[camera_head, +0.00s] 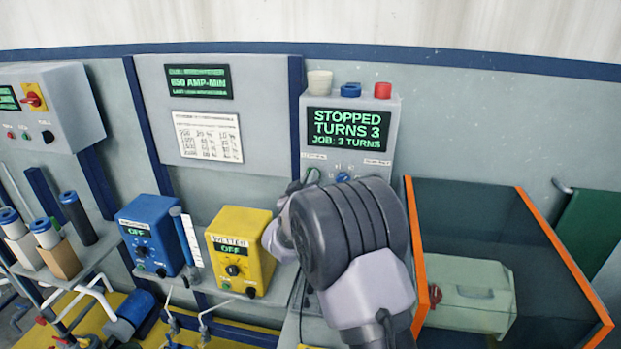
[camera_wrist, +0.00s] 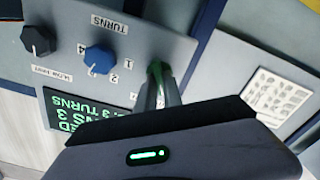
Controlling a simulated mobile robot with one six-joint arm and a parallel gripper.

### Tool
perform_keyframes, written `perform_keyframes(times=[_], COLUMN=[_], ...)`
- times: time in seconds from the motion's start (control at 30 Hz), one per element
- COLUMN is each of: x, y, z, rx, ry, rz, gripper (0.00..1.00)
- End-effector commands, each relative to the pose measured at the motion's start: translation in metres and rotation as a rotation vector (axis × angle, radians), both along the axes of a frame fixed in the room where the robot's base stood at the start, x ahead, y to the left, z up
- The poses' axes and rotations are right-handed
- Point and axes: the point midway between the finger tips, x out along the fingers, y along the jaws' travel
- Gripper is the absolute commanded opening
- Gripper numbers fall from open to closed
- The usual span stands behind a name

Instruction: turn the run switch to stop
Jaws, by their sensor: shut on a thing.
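The grey control panel (camera_head: 393,130) has a screen (camera_head: 347,128) reading STOPPED, TURNS 3, JOB: 3 TURNS. The screen also shows upside down in the wrist view (camera_wrist: 85,112). My gripper (camera_wrist: 163,82) reaches to the panel's lower face and is shut on a small green part, which I take for the run switch (camera_wrist: 155,69). The fingers hide most of it, so its pointing and its label cannot be read. A blue TURNS knob (camera_wrist: 100,60) and a black knob (camera_wrist: 38,40) sit beside it. In the head view my wrist covers much of this area.
A yellow box (camera_head: 238,240) and a blue box (camera_head: 152,230), both showing OFF, stand left of my arm. An orange-edged dark screen (camera_head: 470,215) stands close at the right, with a pale case (camera_head: 470,290) seen through it. A grey cabinet (camera_head: 75,100) hangs far left.

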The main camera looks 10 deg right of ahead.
Motion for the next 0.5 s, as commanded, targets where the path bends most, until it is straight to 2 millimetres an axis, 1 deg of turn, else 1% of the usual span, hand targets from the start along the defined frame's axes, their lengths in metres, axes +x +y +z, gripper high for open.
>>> perform_keyframes(times=[0.2, 0.5], x=[0.0000, 0.0000], y=[0.0004, 0.0005], z=[-0.0007, -0.0008], rx=[-0.052, -0.069], ry=[0.022, 0.028], rz=[0.000, 0.001], gripper=[0.00, 0.00])
